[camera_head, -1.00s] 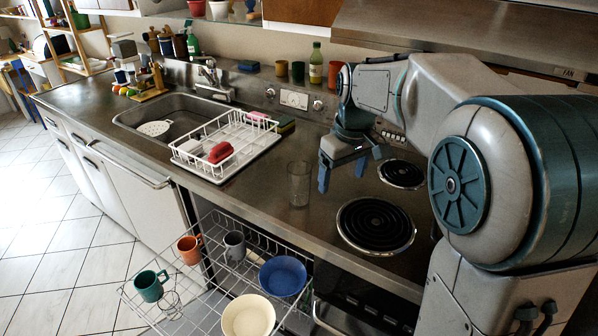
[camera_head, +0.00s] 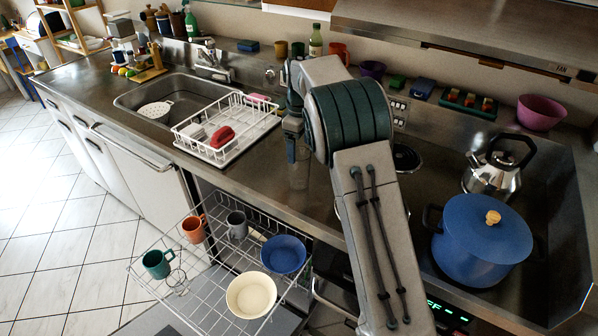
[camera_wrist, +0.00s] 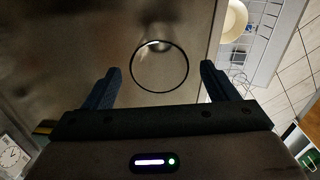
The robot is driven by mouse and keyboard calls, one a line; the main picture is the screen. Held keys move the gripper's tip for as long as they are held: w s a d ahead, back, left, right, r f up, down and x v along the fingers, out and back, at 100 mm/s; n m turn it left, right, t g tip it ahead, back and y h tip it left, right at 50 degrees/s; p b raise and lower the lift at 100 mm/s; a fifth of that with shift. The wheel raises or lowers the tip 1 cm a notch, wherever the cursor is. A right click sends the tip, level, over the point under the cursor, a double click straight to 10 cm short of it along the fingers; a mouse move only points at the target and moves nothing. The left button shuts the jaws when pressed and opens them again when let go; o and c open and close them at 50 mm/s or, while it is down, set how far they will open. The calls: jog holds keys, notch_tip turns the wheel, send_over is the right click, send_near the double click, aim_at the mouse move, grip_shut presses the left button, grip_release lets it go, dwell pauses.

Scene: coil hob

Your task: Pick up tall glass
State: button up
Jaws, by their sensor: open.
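The tall glass (camera_head: 300,177) is clear and stands upright on the metal counter, between the dish rack and the hob. My arm hides part of it in the head view. In the wrist view the glass (camera_wrist: 160,66) is seen from above as a dark round rim. My gripper (camera_wrist: 160,70) is open, with one blue finger to each side of that rim in the picture. In the head view one finger of my gripper (camera_head: 293,150) shows at the glass's upper left. I cannot tell whether the fingertips are below the rim.
A white dish rack (camera_head: 190,140) with a red item stands left of the glass. An open wire dishwasher basket (camera_head: 215,280) with bowls and mugs is below the counter edge. A blue pot (camera_head: 480,245) and a kettle (camera_head: 492,178) stand right of my arm.

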aim_at(299, 167)
notch_tip(299, 167, down, 8)
jog(key=shift+w+a+f+p, duration=0.15)
jog(key=shift+f+p, duration=0.05)
jog(key=shift+p, duration=1.05)
jog(key=c, duration=1.2)
